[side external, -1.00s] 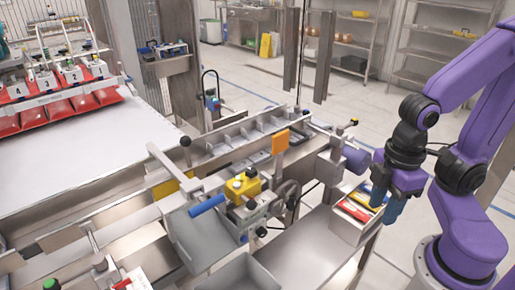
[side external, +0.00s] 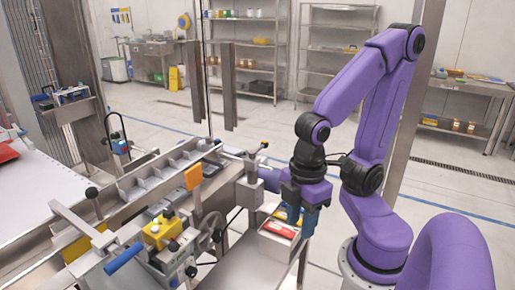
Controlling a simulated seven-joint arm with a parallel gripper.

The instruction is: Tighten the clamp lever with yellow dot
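My gripper (side external: 301,215), with two blue fingers, points down beside and slightly above a small open box (side external: 280,240) at the right end of the machine. Its fingers look apart, with nothing seen between them. A lever with a dark knob (side external: 265,144) stands on the machine's right end, left of my gripper and apart from it. The knob has a small coloured tip, too small to tell if it is a yellow dot. A lever with a blue handle (side external: 124,258) is at the front left. A black-knobbed lever (side external: 191,271) sits low at the front.
A yellow block (side external: 161,231), an orange plate (side external: 193,177) and a handwheel (side external: 211,232) stand on the machine between the levers. The box holds a red item (side external: 279,229). Metal shelves (side external: 336,52) stand far back, with open floor before them.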

